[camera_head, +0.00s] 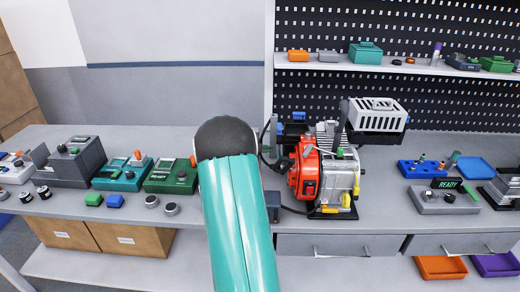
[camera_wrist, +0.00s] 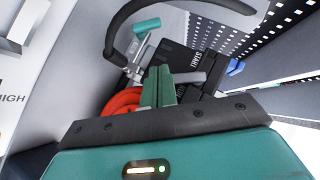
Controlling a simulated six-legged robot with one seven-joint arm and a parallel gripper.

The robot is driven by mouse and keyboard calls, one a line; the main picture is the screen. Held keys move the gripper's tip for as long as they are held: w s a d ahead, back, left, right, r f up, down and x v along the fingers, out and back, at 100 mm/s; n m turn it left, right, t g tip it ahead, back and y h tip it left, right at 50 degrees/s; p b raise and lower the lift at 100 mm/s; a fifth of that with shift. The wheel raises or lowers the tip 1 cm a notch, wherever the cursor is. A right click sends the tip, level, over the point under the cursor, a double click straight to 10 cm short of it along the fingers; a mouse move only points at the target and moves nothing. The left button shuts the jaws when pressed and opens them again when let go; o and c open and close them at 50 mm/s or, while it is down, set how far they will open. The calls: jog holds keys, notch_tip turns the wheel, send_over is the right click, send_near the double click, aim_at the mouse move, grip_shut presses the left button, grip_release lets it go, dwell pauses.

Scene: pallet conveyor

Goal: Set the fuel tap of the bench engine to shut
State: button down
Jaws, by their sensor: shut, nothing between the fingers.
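The bench engine (camera_head: 325,175) stands on the workbench in the head view, with a red housing on its left side and a grey finned block. In the wrist view, my gripper (camera_wrist: 160,72) is shut and empty, its green fingers together. Part of a red ring-like thing (camera_wrist: 122,102) shows behind them, close to the fingers. Just right of the fingertips is a grey lever (camera_wrist: 187,78) before a black plate (camera_wrist: 205,62) marked START. I cannot tell whether this lever is the fuel tap, nor whether the fingers touch it. My arm hides the gripper in the head view.
A teal-ended handle (camera_wrist: 147,25) and a black curved hose (camera_wrist: 185,6) lie beyond the fingers in the wrist view. A green box marked READY (camera_head: 172,177) and other devices stand left on the bench. A blue tray (camera_head: 476,168) lies right. A perforated board rises behind.

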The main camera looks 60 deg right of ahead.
aim_at(279, 154)
jog(key=d+f, duration=0.1)
jog(key=d, duration=0.1)
jog(key=d+f, duration=0.1)
jog(key=d, duration=0.1)
jog(key=d+f, duration=0.1)
jog(key=d, duration=0.1)
jog(key=shift+s+f, duration=0.3)
jog(key=shift+f, duration=0.05)
jog(key=shift+w+d+f, duration=0.2)
jog(key=shift+d+f, duration=0.1)
jog(key=shift+d, duration=0.1)
